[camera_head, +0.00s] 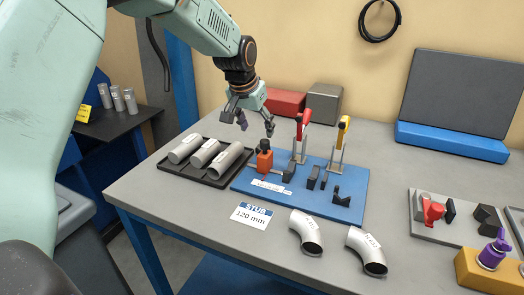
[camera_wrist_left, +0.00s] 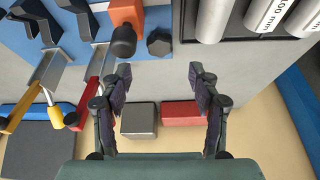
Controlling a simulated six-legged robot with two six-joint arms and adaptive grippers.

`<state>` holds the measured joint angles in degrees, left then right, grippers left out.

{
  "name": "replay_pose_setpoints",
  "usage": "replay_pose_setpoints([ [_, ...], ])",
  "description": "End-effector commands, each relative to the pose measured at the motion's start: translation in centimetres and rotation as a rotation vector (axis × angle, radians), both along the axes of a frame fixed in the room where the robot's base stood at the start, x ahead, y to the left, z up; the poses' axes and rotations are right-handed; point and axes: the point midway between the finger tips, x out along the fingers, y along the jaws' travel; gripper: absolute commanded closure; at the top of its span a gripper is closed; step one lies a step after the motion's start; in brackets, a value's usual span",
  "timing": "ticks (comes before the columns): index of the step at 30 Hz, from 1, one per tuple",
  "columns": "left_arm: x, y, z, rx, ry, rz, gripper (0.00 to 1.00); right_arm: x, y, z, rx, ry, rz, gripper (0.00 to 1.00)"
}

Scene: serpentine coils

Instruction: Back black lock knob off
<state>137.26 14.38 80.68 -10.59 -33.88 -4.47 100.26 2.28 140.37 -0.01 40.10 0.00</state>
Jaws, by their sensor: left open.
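The black lock knob (camera_head: 264,144) sits on top of an orange block (camera_head: 265,160) on the blue fixture board (camera_head: 345,208). In the left wrist view the knob (camera_wrist_left: 123,41) stands out from the orange block (camera_wrist_left: 127,12), just beyond the left-hand fingertip. My left gripper (camera_head: 256,129) is open and empty, pointing down above and slightly left of the knob. In the left wrist view its fingers (camera_wrist_left: 160,75) are wide apart, with the knob outside the gap between them. My right gripper is not in view.
A black tray (camera_head: 172,179) with several grey tubes lies left of the board. Two metal elbows (camera_head: 306,233) lie in front. The grey table (camera_head: 180,212) is clear at front left.

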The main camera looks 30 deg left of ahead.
Motion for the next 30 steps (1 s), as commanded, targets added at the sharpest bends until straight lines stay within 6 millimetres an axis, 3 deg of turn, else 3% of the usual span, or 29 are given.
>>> replay_pose_setpoints([
  [5,0.5,0.0,-1.2,0.001,0.001,0.000,0.39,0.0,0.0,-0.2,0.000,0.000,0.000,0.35],
  [18,3.1,0.0,-6.7,0.001,0.000,0.000,0.39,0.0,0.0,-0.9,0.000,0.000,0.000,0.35],
  [30,3.3,0.0,-7.2,0.001,-0.001,0.000,0.40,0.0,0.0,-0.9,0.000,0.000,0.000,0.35],
])
